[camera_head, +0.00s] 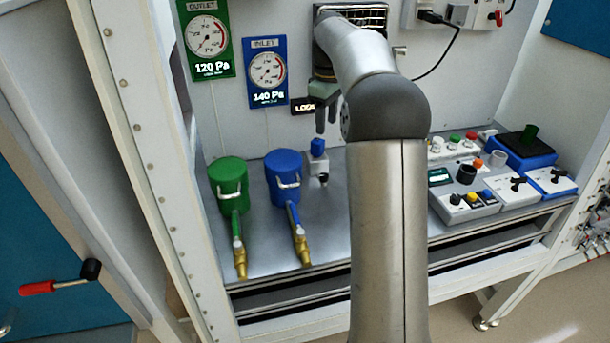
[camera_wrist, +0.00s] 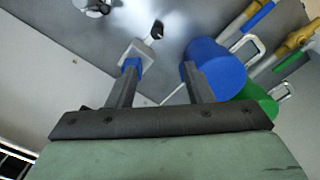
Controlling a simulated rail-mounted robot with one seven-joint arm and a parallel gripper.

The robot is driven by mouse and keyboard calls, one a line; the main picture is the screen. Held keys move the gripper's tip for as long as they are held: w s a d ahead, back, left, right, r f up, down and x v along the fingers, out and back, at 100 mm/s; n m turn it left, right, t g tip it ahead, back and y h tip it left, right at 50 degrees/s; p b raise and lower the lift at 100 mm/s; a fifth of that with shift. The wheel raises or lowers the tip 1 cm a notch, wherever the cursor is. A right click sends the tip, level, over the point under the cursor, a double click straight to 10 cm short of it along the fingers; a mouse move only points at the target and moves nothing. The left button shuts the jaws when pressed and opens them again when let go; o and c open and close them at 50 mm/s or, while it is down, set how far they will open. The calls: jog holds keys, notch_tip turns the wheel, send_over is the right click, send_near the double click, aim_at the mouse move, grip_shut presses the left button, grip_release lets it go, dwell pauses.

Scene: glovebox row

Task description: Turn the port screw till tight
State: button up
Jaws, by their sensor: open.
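A small grey port block with a blue cap (camera_head: 318,147) stands on the metal shelf, right of the blue canister. A small dark knob (camera_head: 323,178), which may be the port screw, sticks out at its front. In the wrist view the blue cap (camera_wrist: 131,65) is partly behind my left-hand finger, and the dark knob (camera_wrist: 157,30) shows beyond the block. My gripper (camera_head: 326,129) points down above the block, open and empty. In the wrist view its fingertips (camera_wrist: 158,67) stand apart with bare shelf between them. I see no contact with the block.
A blue canister (camera_head: 284,165) and a green canister (camera_head: 229,178) with handles and brass-ended hoses stand to the left. Outlet (camera_head: 208,38) and inlet (camera_head: 267,70) gauges hang behind. Control boxes (camera_head: 466,205) fill the shelf's right side. Bare shelf (camera_head: 325,220) lies in front of the block.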

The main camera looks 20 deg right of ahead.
send_near(324, 176)
notch_tip(324, 176, down, 8)
jog(key=shift+f, duration=0.25)
dwell(0.3)
jog(key=c, duration=1)
